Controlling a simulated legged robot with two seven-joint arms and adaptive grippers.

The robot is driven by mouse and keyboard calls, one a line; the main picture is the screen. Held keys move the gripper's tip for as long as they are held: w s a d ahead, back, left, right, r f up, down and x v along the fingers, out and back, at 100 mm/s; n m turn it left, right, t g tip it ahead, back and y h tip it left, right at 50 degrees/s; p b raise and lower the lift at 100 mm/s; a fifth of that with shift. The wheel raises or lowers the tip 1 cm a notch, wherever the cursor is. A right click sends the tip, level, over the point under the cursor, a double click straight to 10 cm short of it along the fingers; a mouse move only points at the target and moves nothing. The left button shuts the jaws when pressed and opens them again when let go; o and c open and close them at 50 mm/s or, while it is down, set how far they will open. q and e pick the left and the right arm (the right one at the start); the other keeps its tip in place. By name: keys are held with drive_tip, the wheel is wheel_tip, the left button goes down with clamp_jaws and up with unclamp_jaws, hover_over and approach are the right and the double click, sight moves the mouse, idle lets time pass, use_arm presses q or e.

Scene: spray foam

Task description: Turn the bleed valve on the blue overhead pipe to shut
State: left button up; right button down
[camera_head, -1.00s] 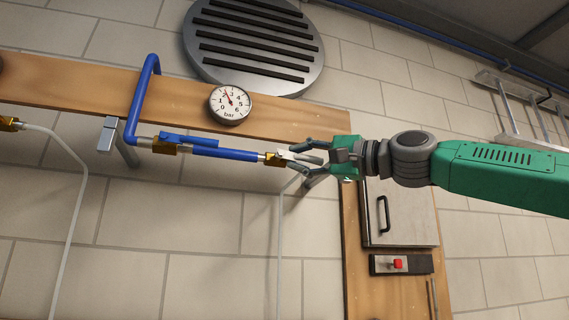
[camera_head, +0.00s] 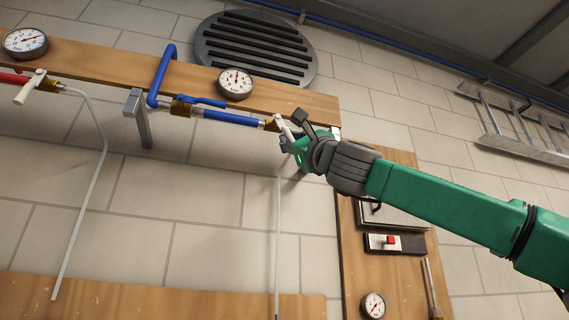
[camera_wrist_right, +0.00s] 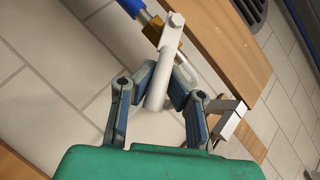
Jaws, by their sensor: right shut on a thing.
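The blue pipe (camera_head: 230,117) runs along the wall board and ends at the right in the brass bleed valve (camera_head: 270,124). The valve's white lever (camera_head: 284,127) slants down to the right, at an angle to the pipe. My right gripper (camera_head: 292,143) is at the lever's lower end. In the right wrist view the white lever (camera_wrist_right: 158,75) lies between the two fingers (camera_wrist_right: 157,98), which are shut on it. The brass body (camera_wrist_right: 168,38) shows behind the lever there. My left gripper is not in view.
A red pipe's white lever (camera_head: 30,87) is at the far left. A metal bracket (camera_head: 138,115) supports the blue pipe. A red button box (camera_head: 393,243) is below my arm.

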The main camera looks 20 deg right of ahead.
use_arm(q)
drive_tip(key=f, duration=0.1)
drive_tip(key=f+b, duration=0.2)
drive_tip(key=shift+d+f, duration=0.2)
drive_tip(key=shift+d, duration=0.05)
use_arm(e)
drive_tip(key=a+m+t+h, duration=0.1)
drive_tip(key=m+h, duration=0.4)
drive_tip(key=a+m+h, duration=0.1)
drive_tip(key=m+h, duration=0.4)
drive_tip(key=a+f+m+t+h, duration=0.1)
drive_tip(key=m+h, duration=0.3)
drive_tip(key=m, duration=0.2)
drive_tip(key=shift+s+a+t+h, duration=0.1)
drive_tip(key=shift+t+h, duration=0.2)
drive_tip(key=shift+h, duration=0.1)
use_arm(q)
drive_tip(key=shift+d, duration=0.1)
use_arm(e)
drive_tip(key=shift+m, duration=0.3)
